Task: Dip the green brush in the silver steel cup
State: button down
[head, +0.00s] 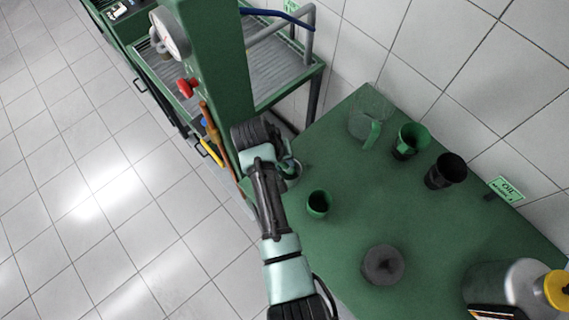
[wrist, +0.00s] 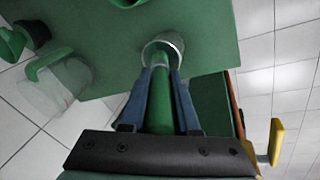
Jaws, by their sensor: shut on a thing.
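My gripper (wrist: 162,72) is shut on the green brush (wrist: 161,100), with one blue finger on each side of its handle. The silver steel cup (wrist: 171,41) is at the fingertips in the wrist view, near the edge of the green table. The brush's far end lines up with the cup's mouth and its tip is hidden there; I cannot tell how deep it is. In the head view the cup (head: 294,172) shows only in part beside my wrist, at the table's left corner.
The green table (head: 345,225) also bears a small green cup (head: 318,204), another green cup (head: 411,140), a dark cup (head: 446,171), a clear jug (head: 370,115), a dark round piece (head: 383,265) and a yellow-capped container (head: 520,283). A green press (head: 225,70) stands close behind my arm.

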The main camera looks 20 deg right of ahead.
jog(key=shift+r+p, duration=2.7)
jog(key=shift+r, duration=0.35)
notch_tip(320, 180, up, 4)
jog(key=p, duration=0.3)
jog(key=shift+r+p, duration=0.1)
jog(key=shift+p, duration=0.25)
jog(key=shift+a+f+b, duration=0.2)
jog(key=shift+f+b, duration=0.25)
jog(key=s+a+f+n+b, duration=0.1)
jog(key=s+a+f+b, duration=0.5)
jog(key=a+f+b, duration=0.4)
jog(key=a+b, duration=0.1)
jog(key=b, duration=0.5)
jog(key=shift+s+a+f+n+b, duration=0.15)
jog(key=shift+s+a+n+b, duration=0.1)
jog(key=shift+s+n+b, duration=0.15)
